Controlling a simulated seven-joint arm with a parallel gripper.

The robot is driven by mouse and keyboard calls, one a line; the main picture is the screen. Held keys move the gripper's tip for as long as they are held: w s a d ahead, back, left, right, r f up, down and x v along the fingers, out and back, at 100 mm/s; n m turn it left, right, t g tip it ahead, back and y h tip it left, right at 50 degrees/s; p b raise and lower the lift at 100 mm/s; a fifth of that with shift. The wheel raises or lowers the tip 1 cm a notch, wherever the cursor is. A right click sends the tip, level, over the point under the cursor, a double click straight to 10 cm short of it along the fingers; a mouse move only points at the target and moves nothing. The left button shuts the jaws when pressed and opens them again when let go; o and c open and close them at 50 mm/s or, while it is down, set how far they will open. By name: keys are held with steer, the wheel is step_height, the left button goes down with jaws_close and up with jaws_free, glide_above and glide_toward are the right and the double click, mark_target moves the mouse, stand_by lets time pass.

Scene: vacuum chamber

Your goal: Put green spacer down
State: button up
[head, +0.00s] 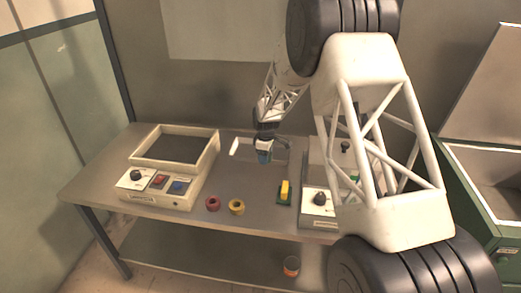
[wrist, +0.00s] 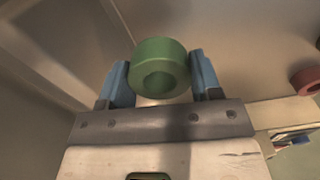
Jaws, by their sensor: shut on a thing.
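The green spacer (wrist: 160,52) is a thick ring with a round hole, held between the two blue fingers of my gripper (wrist: 160,78) in the wrist view. In the head view my gripper (head: 264,156) hangs over the back middle of the grey table (head: 245,180). The spacer cannot be made out there. Its height above the table is hard to tell.
A red ring (head: 213,203) and a yellow ring (head: 237,207) lie near the table's front. A box with controls (head: 175,165) is left; a knobbed panel (head: 320,199) is right, partly hidden by my arm.

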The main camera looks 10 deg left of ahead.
steer(key=shift+w+a+f, duration=0.2)
steer(key=shift+w+a, duration=0.45)
steer(key=shift+w, duration=1.05)
steer(key=shift+w+a+f, duration=0.15)
steer(key=shift+w+a, duration=0.45)
steer(key=shift+w, duration=1.15)
steer(key=shift+w+a+f, duration=0.2)
steer(key=shift+w+a, duration=0.45)
steer(key=shift+w, duration=1.05)
steer(key=shift+f, duration=0.1)
steer(key=shift+f, duration=1.65)
steer(key=shift+f, duration=0.15)
steer(key=o, duration=1)
step_height(320, 180, up, 12)
steer(key=shift+r, duration=0.2)
